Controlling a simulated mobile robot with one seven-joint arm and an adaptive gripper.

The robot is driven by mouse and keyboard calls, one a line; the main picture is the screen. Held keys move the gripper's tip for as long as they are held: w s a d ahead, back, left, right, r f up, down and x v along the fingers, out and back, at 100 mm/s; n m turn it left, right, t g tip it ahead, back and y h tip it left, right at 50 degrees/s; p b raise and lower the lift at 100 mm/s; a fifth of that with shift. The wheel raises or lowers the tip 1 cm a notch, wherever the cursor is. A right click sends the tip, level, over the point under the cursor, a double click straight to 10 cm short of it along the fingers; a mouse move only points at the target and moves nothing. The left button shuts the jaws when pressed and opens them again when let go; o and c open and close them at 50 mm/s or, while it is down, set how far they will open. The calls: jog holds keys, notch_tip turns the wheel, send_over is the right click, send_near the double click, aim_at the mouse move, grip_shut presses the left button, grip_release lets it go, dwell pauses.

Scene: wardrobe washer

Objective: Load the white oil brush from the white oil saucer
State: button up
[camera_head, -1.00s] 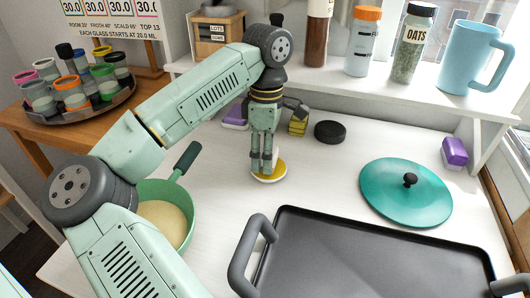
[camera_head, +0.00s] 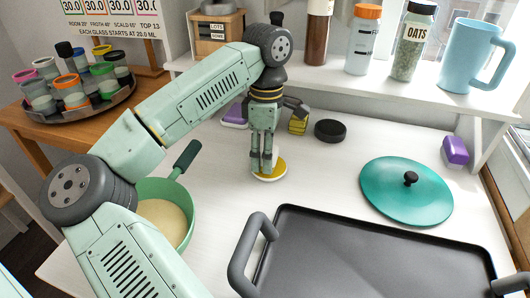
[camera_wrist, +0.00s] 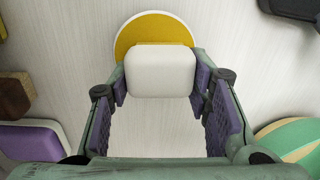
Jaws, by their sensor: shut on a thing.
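The white oil saucer (camera_head: 280,177), a small white-rimmed dish with yellow oil in it, stands on the white counter. My gripper (camera_head: 263,170) points down over its left part. In the wrist view, my gripper (camera_wrist: 160,88) is shut on a white block-like piece, the white oil brush (camera_wrist: 160,72), between its purple pads. The brush overlaps the near part of the saucer (camera_wrist: 152,15) in that view. Its lower end is hidden, so I cannot tell whether it touches the oil. In the head view the fingers hide most of the brush.
A green pan (camera_head: 150,188) with pale batter stands left of the saucer. A dark griddle (camera_head: 370,262) is in front at the right, and a teal lid (camera_head: 405,192) lies behind it. A black puck (camera_head: 330,130) and yellow sponge (camera_head: 298,124) are behind the saucer.

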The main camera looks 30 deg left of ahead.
jog(key=shift+r+p, duration=2.4)
jog(key=shift+r, duration=1.15)
jog(key=shift+f, duration=0.1)
